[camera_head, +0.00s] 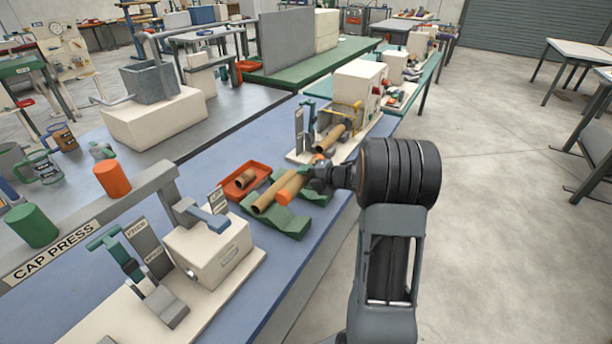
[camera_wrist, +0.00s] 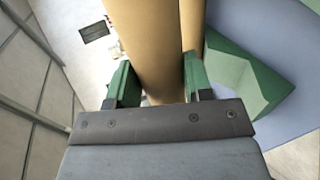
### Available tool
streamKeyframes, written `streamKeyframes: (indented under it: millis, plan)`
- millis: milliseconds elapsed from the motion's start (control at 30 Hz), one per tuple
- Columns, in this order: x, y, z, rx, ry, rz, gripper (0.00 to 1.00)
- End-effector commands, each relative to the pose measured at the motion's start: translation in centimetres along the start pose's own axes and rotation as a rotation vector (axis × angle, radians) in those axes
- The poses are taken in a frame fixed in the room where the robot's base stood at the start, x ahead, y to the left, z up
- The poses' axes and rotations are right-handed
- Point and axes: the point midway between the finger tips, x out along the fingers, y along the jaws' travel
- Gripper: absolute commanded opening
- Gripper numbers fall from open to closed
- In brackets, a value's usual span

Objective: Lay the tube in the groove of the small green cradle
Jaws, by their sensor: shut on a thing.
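My gripper (camera_head: 316,178) is shut on a tan cardboard tube (camera_wrist: 147,50), with one green finger on each side in the wrist view. In the head view this appears to be the tube (camera_head: 291,188) with the orange end, above or beside the green cradle (camera_head: 283,220). Whether it touches the cradle cannot be told. A second tan tube (camera_head: 268,197) is alongside it to the left, over the green cradle parts; it also shows right of the held tube in the wrist view (camera_wrist: 192,25). A green cradle block (camera_wrist: 245,85) shows right of the fingers.
A red tray (camera_head: 262,170) with a short tan piece sits behind the cradle. A cream machine (camera_head: 360,85) with another tube (camera_head: 330,138) stands beyond. The cap press (camera_head: 212,250) stands in front at left. The blue bench top (camera_head: 282,268) is clear before the cradle.

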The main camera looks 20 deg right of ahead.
Motion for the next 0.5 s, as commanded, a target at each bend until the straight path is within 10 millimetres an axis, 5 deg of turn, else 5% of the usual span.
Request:
streamKeyframes:
  millis: [500]
  plan:
    - [2.2, -5.3, 0.0, 0.000, 0.000, 0.000, 0.23]
